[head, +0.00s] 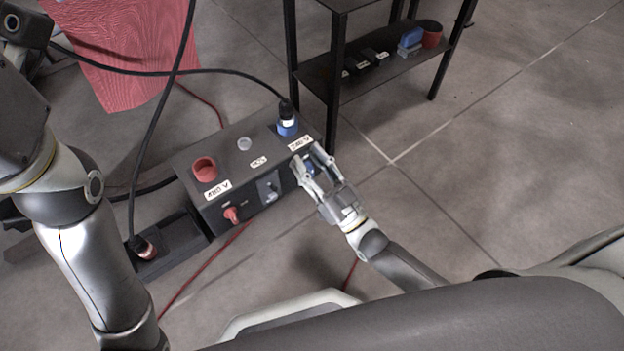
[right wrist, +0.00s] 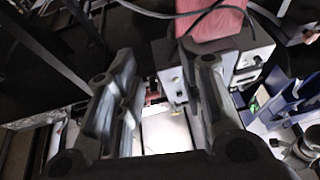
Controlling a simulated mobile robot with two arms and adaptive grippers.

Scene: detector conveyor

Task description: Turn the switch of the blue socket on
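A dark box (head: 221,198) has a red socket (head: 204,168), a grey socket (head: 245,143) and a blue socket (head: 287,127) on top. A black plug stands in the blue socket. On the front face are a red switch (head: 232,214), a grey switch (head: 270,192) and a blue switch (head: 308,166). My right gripper (head: 312,164) is at the front right of the box with its fingers apart. The blue switch shows between the fingers, partly hidden; I cannot tell contact or its exact position. The right wrist view shows the spread fingers (right wrist: 160,95). My left gripper is not in view.
A black shelf (head: 385,65) with small items stands behind the box at the right. Black cables (head: 155,110) hang over and beside the box. The floor at the right is clear.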

